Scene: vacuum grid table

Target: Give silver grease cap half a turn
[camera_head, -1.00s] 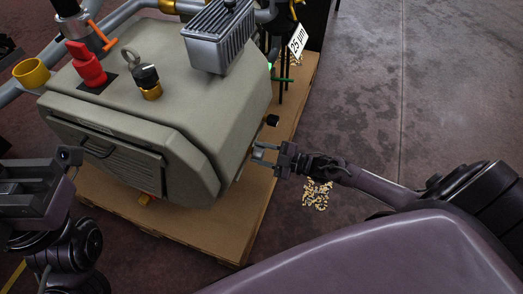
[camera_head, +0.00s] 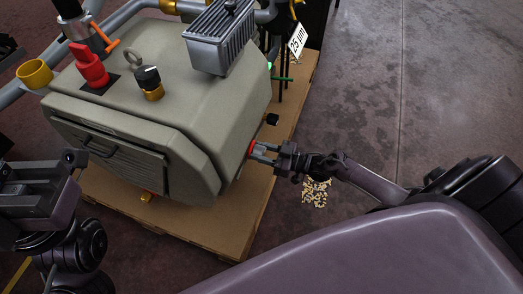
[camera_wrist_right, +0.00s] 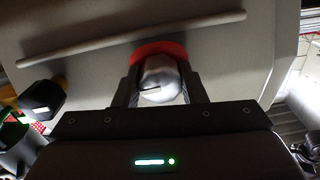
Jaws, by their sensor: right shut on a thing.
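The silver grease cap (camera_wrist_right: 160,82) shows in the right wrist view as a rounded silver piece with a dark slot, in front of a red ring (camera_wrist_right: 158,50) on the grey-beige machine housing. My right gripper (camera_wrist_right: 160,92) has a finger on each side of the cap and is shut on it. In the head view my right gripper (camera_head: 264,152) is at the right side of the machine (camera_head: 190,130), with a bit of the red ring (camera_head: 252,148) showing; the cap itself is hidden there. My left gripper (camera_head: 66,172) is at the left edge, away from the machine's side, its jaws unclear.
The machine stands on a brown pallet (camera_head: 215,240). A black knob (camera_head: 272,119) sticks out near my right gripper. On top are a red handle (camera_head: 88,66), a black-and-gold knob (camera_head: 149,80) and a finned grey box (camera_head: 220,40). Scattered bits (camera_head: 316,194) lie on the floor.

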